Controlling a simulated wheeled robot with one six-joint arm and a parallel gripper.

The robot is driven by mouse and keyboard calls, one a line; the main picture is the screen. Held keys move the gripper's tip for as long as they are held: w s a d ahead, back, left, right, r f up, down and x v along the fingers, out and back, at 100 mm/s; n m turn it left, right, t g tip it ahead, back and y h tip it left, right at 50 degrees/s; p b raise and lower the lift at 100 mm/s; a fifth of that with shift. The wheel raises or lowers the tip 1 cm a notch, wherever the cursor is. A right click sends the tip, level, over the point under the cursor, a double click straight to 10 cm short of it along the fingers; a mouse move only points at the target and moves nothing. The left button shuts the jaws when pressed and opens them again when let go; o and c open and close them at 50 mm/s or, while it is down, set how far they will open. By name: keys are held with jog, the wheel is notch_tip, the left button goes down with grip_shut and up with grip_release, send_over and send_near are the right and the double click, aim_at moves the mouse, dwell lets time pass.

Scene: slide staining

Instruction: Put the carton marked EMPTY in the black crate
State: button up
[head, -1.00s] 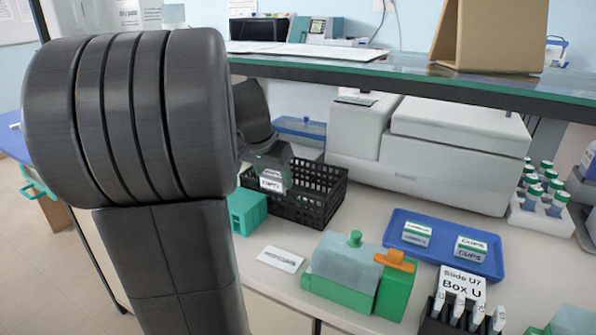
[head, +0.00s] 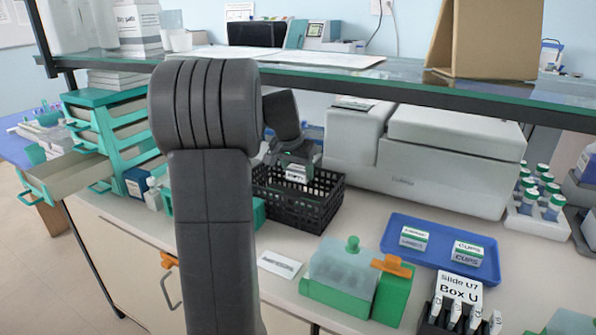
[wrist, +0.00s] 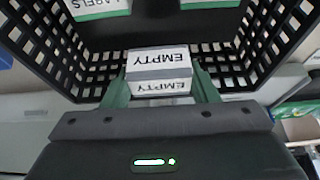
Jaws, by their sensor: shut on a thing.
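The carton marked EMPTY (wrist: 158,62) is white and held between the fingers of my gripper (wrist: 160,88), with its lettering facing the wrist camera. In the head view the carton (head: 296,174) shows small below my gripper (head: 297,163), over the black crate (head: 318,213). The crate is an open basket with slotted walls, and its walls (wrist: 262,45) flank the carton in the wrist view. I cannot tell whether the carton touches the crate floor. A white and green carton marked LABELS (wrist: 100,8) and another carton (wrist: 208,3) appear to lie inside the crate.
A blue tray (head: 400,258) with two cartons stands to the right. A green staining box (head: 345,290) and a white card (head: 279,264) lie in front. A large white machine (head: 440,160) stands behind, under a glass shelf (head: 400,78). Green drawers (head: 110,125) stand at left.

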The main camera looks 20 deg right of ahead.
aim_at(297, 169)
jog(key=shift+f, duration=0.15)
jog(key=shift+f+b, duration=0.35)
jog(key=shift+f, duration=0.25)
jog(key=o, duration=0.9)
jog(key=shift+r, duration=0.1)
jog(key=shift+r, duration=0.3)
jog(key=p+v, duration=0.1)
jog(key=v, duration=0.3)
jog(key=shift+s+a, duration=0.1)
jog(key=s+a, duration=0.5)
jog(key=s+a+b, duration=0.1)
jog(key=s+a, duration=0.1)
jog(key=a, duration=0.1)
jog(key=shift+s+a+f, duration=0.25)
jog(key=shift+s, duration=0.05)
